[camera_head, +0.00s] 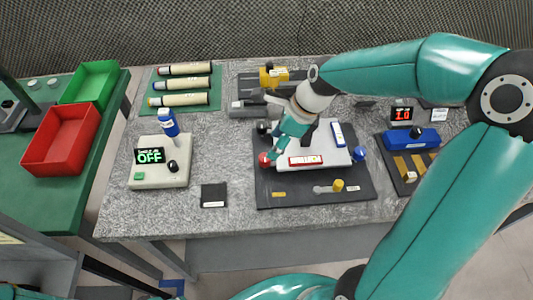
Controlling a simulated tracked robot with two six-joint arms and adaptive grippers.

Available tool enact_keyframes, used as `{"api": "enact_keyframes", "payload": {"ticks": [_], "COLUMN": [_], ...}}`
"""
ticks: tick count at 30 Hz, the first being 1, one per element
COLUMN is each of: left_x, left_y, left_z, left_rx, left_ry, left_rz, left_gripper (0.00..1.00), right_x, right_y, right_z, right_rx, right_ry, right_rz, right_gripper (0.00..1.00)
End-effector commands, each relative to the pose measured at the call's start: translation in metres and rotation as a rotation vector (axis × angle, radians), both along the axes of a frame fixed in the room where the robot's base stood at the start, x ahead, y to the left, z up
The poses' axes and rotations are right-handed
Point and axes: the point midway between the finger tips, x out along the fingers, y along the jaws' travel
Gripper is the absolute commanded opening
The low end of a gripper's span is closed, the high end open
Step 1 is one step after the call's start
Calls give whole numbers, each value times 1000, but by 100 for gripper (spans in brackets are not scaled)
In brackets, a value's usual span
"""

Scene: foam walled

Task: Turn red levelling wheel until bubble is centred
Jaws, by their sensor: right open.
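The red levelling wheel (265,160) is a small red knob at the left front corner of a white levelling plate (318,152) on a dark base board (315,200). A red-framed vial (305,160) lies along the plate's front edge, and a blue-framed vial (338,134) lies at its right side. The bubbles are too small to place. My right gripper (275,152) reaches down over the plate's left side, open, with its tips close to the red wheel. Whether they touch it I cannot tell. My left gripper is out of the picture.
A blue wheel (358,154) and a black wheel (262,128) sit at other corners of the plate. A yellow knob (338,185) is on the board's front. A switch box (158,170) reading OFF stands left. A black square (213,195) lies on the grey table, with clear room around it.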

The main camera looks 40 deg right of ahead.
Motion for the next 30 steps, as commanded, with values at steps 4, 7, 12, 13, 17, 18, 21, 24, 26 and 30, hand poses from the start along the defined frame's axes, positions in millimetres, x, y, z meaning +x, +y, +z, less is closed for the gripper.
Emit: {"api": "enact_keyframes", "payload": {"ticks": [4, 7, 12, 13, 17, 18, 21, 24, 26, 30], "left_x": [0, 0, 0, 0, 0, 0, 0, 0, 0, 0], "left_y": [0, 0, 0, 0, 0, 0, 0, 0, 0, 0], "left_z": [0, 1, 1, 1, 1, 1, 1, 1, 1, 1], "left_rx": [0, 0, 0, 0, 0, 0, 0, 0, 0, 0], "left_ry": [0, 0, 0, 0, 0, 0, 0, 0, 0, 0], "left_rz": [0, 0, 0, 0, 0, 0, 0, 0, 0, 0], "left_gripper": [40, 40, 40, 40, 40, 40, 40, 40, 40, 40], "right_x": [8, 13, 18, 19, 20, 20, 20, 20, 20, 20], "right_y": [9, 14, 18, 19, 20, 20, 20, 20, 20, 20], "right_z": [-29, -45, -60, -61, -65, -65, -65, -65, -65, -65], "right_rx": [1, 1, 0, 1, 1, 1, 0, 0, 0, 0], "right_ry": [5, 4, 1, 0, 0, 0, 0, 0, 0, 0], "right_rz": [4, 4, 3, 4, 4, 4, 3, 3, 3, 3], "right_gripper": [59, 59, 59, 59, 59, 59, 59, 57, 48, 24]}}
